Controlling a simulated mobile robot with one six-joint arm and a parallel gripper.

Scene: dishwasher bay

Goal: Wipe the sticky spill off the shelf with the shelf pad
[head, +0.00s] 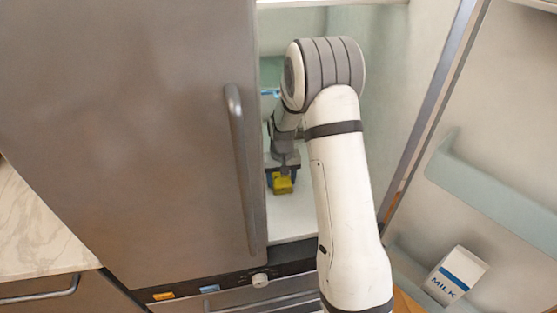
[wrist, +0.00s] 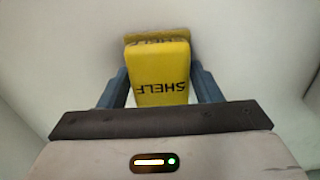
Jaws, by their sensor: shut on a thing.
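The shelf pad is a yellow block (head: 282,184); in the wrist view it (wrist: 161,75) bears the word SHELF, upside down. My gripper (head: 281,174) is shut on it, with a blue finger on each side, which also show in the wrist view (wrist: 160,88). The pad is low over or touching the white shelf (head: 292,220) inside the open compartment; I cannot tell which. A yellow patch shows just beyond the pad's far end in the wrist view, perhaps its reflection. I cannot make out the sticky spill in either view; my arm and the door hide part of the shelf.
A large grey door with a vertical handle (head: 241,170) stands close on the left. An open door with bins is on the right, holding a milk carton (head: 456,276). A small blue item (head: 270,92) is behind my arm. The shelf's front strip is clear.

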